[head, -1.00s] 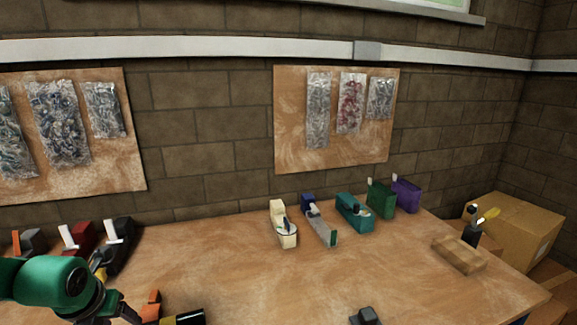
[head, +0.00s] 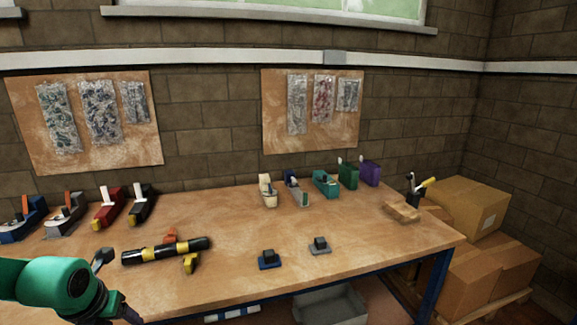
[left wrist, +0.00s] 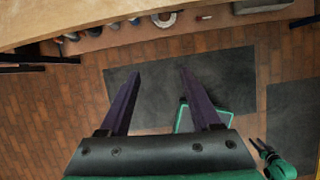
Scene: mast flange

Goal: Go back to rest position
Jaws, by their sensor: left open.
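My left gripper (left wrist: 159,73) is open in the left wrist view, its two dark fingers apart with nothing between them and the floor beyond. In the head view my green left arm comes in at the lower left, and its gripper is partly cut off by the bottom edge. A black and yellow bar (head: 151,252) lies on the wooden workbench (head: 225,230), just beyond this arm, with orange and yellow parts at it. A green and black end of what looks like my right arm shows at the lower right of the left wrist view; its jaws are too small to judge.
Several coloured tools stand along the back. A grey bin (head: 330,305) is below the bench, and cardboard boxes (head: 465,215) are at right. Dark mats (left wrist: 230,70) lie on the brick floor.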

